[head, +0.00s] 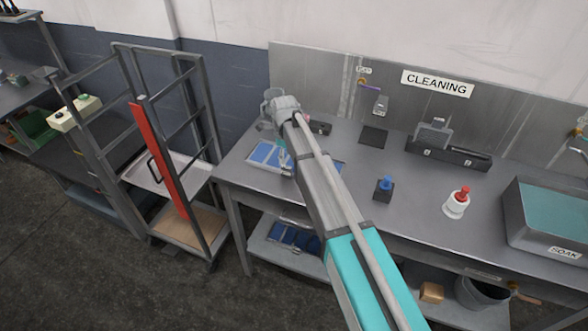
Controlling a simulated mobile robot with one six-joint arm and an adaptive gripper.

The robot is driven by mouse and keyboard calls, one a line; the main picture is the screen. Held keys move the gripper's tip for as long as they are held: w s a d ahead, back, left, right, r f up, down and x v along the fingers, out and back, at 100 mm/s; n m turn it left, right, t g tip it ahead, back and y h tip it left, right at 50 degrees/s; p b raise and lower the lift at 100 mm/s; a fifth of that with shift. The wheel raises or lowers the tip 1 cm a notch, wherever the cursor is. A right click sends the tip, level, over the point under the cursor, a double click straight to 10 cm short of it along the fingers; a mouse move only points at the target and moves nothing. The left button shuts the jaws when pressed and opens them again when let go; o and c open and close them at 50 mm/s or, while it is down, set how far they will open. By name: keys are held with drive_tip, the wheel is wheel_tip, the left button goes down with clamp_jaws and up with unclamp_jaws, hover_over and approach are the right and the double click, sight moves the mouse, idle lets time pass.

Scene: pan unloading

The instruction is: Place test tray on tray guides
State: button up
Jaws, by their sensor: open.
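A pale flat tray (178,168) sits inside a tall metal rack (207,97) at the left, at mid height, with a dark handle at its left side. I cannot tell whether this is the test tray. A blue-bottomed tray (262,154) lies on the left end of the cleaning bench, partly covered by my arm. My gripper (281,157) appears small over this blue tray, open and with nothing visible in it. Its fingertips are hard to make out, and I cannot tell whether it touches the tray. The rack's side rails are visible, partly behind a red upright panel (158,160).
The cleaning bench (345,165) bears a blue-topped item (384,188), a red-topped white bottle (456,203) and a soak basin (550,220). A lower shelf holds another blue tray (296,236). A narrow gap separates rack and bench. Floor is clear at front left.

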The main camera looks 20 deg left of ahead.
sight(286, 167)
drive_tip(key=shift+f+b, duration=0.65)
drive_tip(key=shift+f, duration=0.35)
drive_tip(key=shift+f, duration=0.1)
drive_tip(key=shift+d+f+b, duration=0.1)
drive_tip(key=shift+f+b, duration=2.4)
drive_tip(key=shift+b, duration=0.1)
clamp_jaws()
